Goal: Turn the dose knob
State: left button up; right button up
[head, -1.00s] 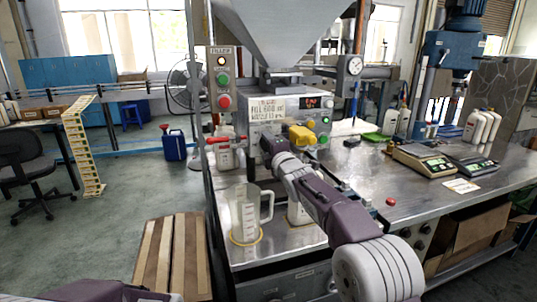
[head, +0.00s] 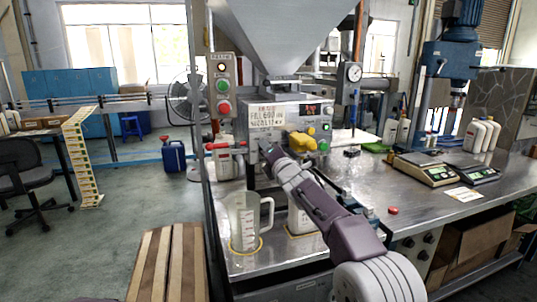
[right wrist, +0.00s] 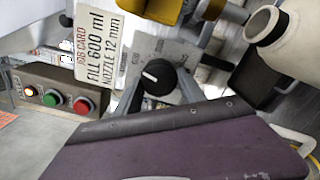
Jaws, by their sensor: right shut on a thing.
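The dose knob (right wrist: 158,77) is round and black with a white pointer mark, on the grey front of the filling machine (head: 283,115). It shows in the right wrist view, beside the job card (right wrist: 90,50) reading "FILL 600 ml, NOZZLE 12 mm". My right gripper (head: 266,149) reaches the machine front below the card in the head view, hiding the knob there. In the right wrist view its grey fingers (right wrist: 158,88) lie either side of the knob, shut on it. My left gripper is out of view.
A clear measuring jug (head: 245,222) stands on the lower shelf, with a white bottle (head: 299,218) beside it, partly behind my right arm. A yellow part (head: 302,141) juts out close to my right gripper. A button box (head: 222,85) stands to the left.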

jog(key=shift+f, duration=0.2)
jog(key=o, duration=1.3)
jog(key=shift+r, duration=0.1)
jog(key=shift+o, duration=0.2)
jog(key=b+v, duration=0.5)
jog(key=v, duration=0.4)
